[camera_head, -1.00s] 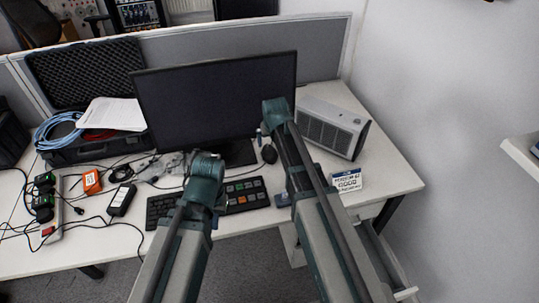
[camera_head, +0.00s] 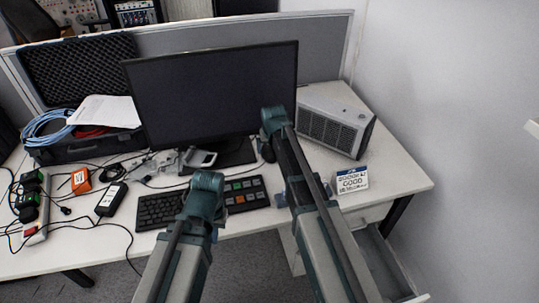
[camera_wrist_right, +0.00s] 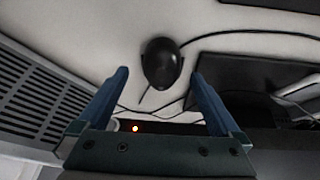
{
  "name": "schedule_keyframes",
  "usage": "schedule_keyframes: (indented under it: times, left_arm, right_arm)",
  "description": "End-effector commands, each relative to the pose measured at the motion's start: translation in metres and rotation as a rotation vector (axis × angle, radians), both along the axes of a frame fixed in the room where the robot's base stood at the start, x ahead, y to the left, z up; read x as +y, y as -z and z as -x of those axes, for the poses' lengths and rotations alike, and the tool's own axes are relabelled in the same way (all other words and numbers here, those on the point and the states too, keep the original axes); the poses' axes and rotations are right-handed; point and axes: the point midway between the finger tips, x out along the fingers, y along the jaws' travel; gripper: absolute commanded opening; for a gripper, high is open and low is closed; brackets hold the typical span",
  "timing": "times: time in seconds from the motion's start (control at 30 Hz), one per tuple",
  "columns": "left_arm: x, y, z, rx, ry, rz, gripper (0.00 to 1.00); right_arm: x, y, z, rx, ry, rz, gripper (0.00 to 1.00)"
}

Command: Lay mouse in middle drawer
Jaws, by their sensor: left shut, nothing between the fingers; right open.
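The black mouse (camera_head: 268,153) lies on the desk right of the monitor stand, partly covered by my right arm. In the right wrist view the mouse (camera_wrist_right: 161,63) shows between and beyond the fingertips of my right gripper (camera_wrist_right: 160,80), which is open and empty. I cannot tell whether a finger touches it. My left gripper is hidden behind my left arm.
A monitor (camera_head: 215,90) stands at the back, with a grey heater-like box (camera_head: 336,127) to its right. Cables and an open case (camera_head: 85,150) crowd the left.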

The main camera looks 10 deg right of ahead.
Motion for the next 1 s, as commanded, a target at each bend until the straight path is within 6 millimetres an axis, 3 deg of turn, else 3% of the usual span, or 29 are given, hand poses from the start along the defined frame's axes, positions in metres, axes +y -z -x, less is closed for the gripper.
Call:
schedule_keyframes:
  times: [0.3, 0.63, 1.0]
  left_arm:
    - [0.0, 0.042, 0.0, 0.0, 0.0, 0.0, 0.0]
    - [0.0, 0.042, 0.0, 0.0, 0.0, 0.0, 0.0]
    - [0.0, 0.042, 0.0, 0.0, 0.0, 0.0, 0.0]
  right_arm:
    - [0.002, 0.042, -0.014, 0.0, 0.0, 0.0, 1.0]
    - [0.001, 0.043, -0.015, 0.0, 0.0, 0.0, 0.98]
    - [0.001, 0.042, -0.015, 0.0, 0.0, 0.0, 0.32]
